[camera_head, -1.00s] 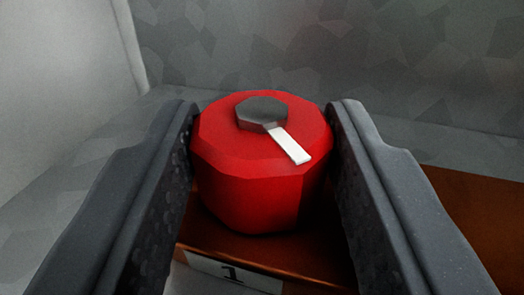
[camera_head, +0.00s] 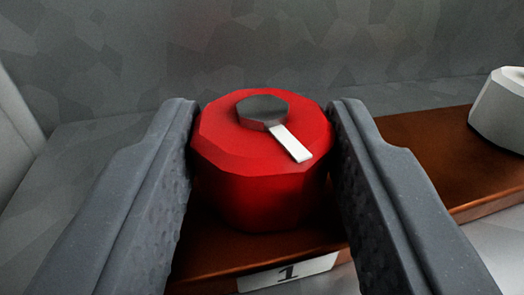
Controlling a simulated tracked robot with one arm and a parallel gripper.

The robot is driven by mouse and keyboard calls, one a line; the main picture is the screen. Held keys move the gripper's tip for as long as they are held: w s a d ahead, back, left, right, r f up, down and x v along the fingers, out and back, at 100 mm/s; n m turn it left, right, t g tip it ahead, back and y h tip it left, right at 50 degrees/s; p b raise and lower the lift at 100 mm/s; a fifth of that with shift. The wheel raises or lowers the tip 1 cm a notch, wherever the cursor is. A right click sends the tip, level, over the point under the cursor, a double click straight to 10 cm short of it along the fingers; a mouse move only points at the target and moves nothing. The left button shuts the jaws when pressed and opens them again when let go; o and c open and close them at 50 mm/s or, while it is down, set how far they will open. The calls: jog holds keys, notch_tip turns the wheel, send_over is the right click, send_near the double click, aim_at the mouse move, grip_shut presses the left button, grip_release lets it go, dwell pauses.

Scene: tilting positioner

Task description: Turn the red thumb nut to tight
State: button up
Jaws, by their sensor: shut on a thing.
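The red thumb nut (camera_head: 262,185) is a faceted red knob in the middle of the view. A dark grey hexagonal head (camera_head: 263,110) sits on its top, and a white pointer stripe (camera_head: 292,144) runs from it toward the lower right. My gripper (camera_head: 262,140) is shut on the nut, one dark finger against its left side and one against its right. The nut stands on a brown-orange bar (camera_head: 420,150), with a white label reading 1 (camera_head: 288,272) on the bar's front face. The nut's underside is hidden.
A pale grey faceted knob (camera_head: 503,108) stands on the same bar at the right edge. A grey patterned wall (camera_head: 260,45) rises behind, and a light upright edge (camera_head: 18,125) shows at the far left. The bar's front edge drops to a grey surface.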

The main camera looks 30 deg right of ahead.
jog(key=shift+w+a+m+g+h+b, duration=0.15)
jog(key=shift+m+g+h+b, duration=0.6)
jog(key=shift+m+g+h, duration=0.6)
jog(key=shift+r+h, duration=0.25)
dwell(0.3)
jog(key=o, duration=1)
jog(key=shift+f, duration=0.1)
jog(key=shift+s+a+f, duration=0.15)
jog(key=shift+s+a, duration=0.15)
jog(key=shift+a, duration=0.05)
jog(key=b+v, duration=0.2)
jog(key=v, duration=0.4)
jog(key=shift+s+a, duration=0.15)
jog(key=shift+a, duration=0.05)
